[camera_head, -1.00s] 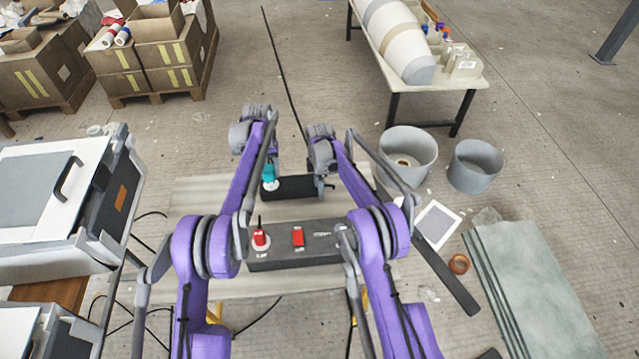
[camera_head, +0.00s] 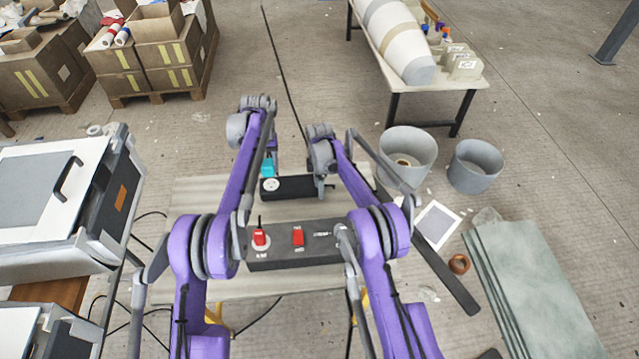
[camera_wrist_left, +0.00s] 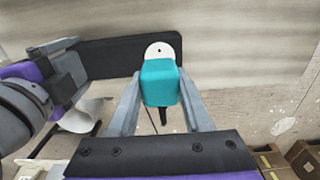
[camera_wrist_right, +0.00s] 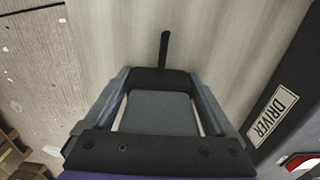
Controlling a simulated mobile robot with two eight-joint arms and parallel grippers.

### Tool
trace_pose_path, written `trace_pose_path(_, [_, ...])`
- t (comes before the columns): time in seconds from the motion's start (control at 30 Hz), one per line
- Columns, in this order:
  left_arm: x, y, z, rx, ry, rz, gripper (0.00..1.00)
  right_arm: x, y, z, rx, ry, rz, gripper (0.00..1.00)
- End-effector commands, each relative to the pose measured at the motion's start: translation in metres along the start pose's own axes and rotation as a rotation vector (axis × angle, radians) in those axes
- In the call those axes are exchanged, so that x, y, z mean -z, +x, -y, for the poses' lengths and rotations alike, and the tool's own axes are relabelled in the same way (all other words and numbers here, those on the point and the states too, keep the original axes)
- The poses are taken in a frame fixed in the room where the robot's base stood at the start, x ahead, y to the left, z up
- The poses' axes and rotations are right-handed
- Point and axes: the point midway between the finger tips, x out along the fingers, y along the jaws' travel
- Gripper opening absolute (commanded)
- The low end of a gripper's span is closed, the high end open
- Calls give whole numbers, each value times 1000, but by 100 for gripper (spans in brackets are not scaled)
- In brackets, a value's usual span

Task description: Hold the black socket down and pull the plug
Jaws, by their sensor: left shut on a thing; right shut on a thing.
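The black socket (camera_head: 297,188) is a long dark block lying on the pale board, with a white round face (camera_head: 271,184) at its left end. The teal plug (camera_head: 267,166) is in my left gripper (camera_wrist_left: 160,88), one finger on each side of it. The plug is up off the white face; in the left wrist view (camera_wrist_left: 160,75) it covers the lower part of that face, and a dark hole shows above it. My right gripper (camera_wrist_right: 162,82) is shut on the socket's right end (camera_wrist_right: 160,80), which lies between its fingers with a thin black stem beyond.
A dark driver box (camera_head: 285,255) with red switches sits on the board (camera_head: 200,200) nearer me, under both arms. Grey buckets (camera_head: 407,155) stand on the floor to the right. A white-topped machine (camera_head: 70,190) is at the left.

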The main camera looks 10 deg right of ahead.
Motion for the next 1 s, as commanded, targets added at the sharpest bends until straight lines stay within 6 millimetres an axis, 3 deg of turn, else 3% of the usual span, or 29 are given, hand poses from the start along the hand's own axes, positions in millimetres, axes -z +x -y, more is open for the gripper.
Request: trace_pose_path(1.0, [0, -46, 0, 0, 0, 0, 0, 0, 0, 0, 0, 0, 0, 0])
